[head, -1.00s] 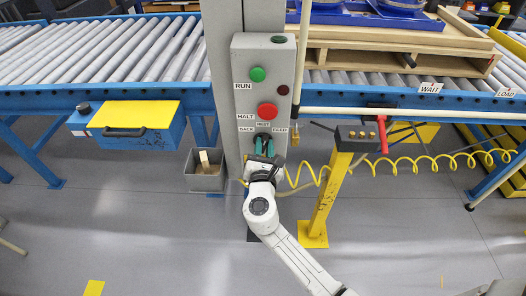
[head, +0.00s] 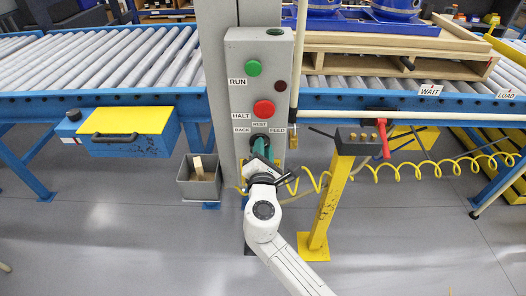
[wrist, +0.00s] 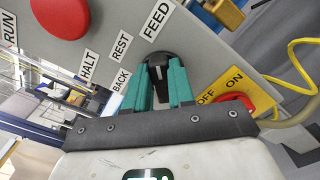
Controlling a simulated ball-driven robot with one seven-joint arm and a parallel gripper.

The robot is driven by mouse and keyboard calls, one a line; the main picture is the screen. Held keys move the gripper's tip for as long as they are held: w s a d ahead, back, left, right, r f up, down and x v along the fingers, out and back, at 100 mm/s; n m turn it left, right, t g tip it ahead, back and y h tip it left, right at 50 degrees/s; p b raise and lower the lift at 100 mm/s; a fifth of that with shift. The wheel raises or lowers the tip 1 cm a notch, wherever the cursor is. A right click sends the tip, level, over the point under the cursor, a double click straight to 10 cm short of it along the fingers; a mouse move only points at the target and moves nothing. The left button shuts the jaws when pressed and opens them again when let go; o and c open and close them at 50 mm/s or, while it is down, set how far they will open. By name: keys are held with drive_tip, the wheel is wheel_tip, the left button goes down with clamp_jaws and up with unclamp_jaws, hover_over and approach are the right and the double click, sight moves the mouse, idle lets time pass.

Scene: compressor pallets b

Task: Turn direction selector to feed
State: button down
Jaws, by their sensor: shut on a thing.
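The direction selector is a black knob with a white line (wrist: 158,60), on the grey control panel (wrist: 215,50) among the labels BACK, REST and FEED. In the wrist view my gripper (wrist: 160,82) has its two teal fingers on either side of the knob, shut on it. The white line shows between the fingers and runs up the picture, roughly towards the FEED label (wrist: 157,20). In the head view my gripper (head: 260,148) is at the panel's lower part, tilted, and the knob (head: 262,140) is mostly hidden behind the fingers.
The red HALT button (head: 264,109) and green RUN button (head: 253,68) sit above the selector. A red switch on a yellow OFF/ON plate (wrist: 262,103) is close beside the fingers. A yellow post (head: 328,205) with a coiled hose stands to the right.

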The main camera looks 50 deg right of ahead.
idle(0.3)
drive_tip(key=c, duration=1)
unclamp_jaws()
drive_tip(key=shift+o, duration=0.2)
drive_tip(key=b+v, duration=0.1)
drive_tip(key=v, duration=0.9)
drive_tip(key=shift+s+a, duration=0.3)
